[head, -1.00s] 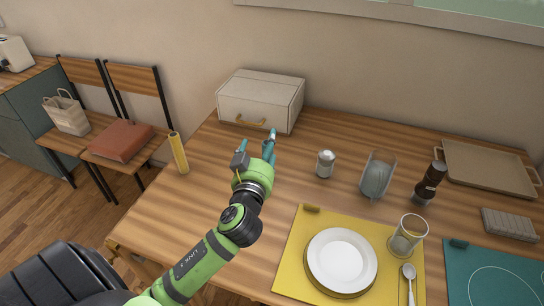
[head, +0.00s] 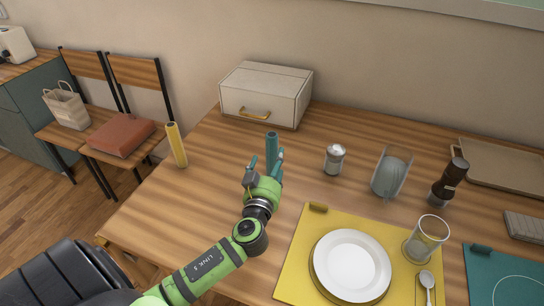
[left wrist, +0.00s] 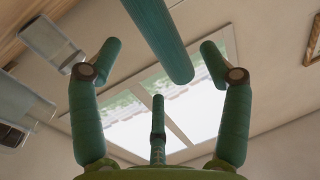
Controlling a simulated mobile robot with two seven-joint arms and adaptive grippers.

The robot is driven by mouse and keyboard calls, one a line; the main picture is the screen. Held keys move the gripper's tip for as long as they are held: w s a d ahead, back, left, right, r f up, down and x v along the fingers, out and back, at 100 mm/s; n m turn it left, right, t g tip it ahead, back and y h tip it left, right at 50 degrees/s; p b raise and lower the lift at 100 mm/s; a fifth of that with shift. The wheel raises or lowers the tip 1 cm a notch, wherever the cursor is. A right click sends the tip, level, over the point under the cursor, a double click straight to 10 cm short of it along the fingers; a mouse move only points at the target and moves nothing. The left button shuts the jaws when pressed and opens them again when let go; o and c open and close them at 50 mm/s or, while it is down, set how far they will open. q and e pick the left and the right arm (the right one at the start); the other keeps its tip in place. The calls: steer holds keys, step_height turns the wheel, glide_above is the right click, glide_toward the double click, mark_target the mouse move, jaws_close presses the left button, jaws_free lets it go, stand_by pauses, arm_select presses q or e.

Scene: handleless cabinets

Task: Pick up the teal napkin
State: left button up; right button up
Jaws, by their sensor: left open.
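The teal napkin (head: 272,142) is a rolled teal cylinder standing upright on the table in the head view. It also shows large in the left wrist view (left wrist: 160,35), coming in from the top between the fingers. My left gripper (head: 266,168) is open, with its teal fingers spread just in front of the napkin. In the left wrist view (left wrist: 153,60) gaps show between the napkin and both side fingers. The napkin's lower part is hidden behind the gripper in the head view. My right gripper is not in view.
A yellow rolled napkin (head: 176,145) stands at the table's left edge. A white box (head: 265,95) is behind the teal napkin. A shaker (head: 334,159), a grey holder (head: 390,175), a pepper mill (head: 450,181) and a yellow mat (head: 300,265) with a plate (head: 352,265) lie to the right.

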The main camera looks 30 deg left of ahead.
mark_target(274, 154)
arm_select(q)
steer(key=p+x, duration=0.1)
steer(key=x, duration=0.4)
steer(key=shift+w+a, duration=0.15)
steer(key=shift+w, duration=0.2)
steer(key=shift+s, duration=0.1)
steer(key=c, duration=1.3)
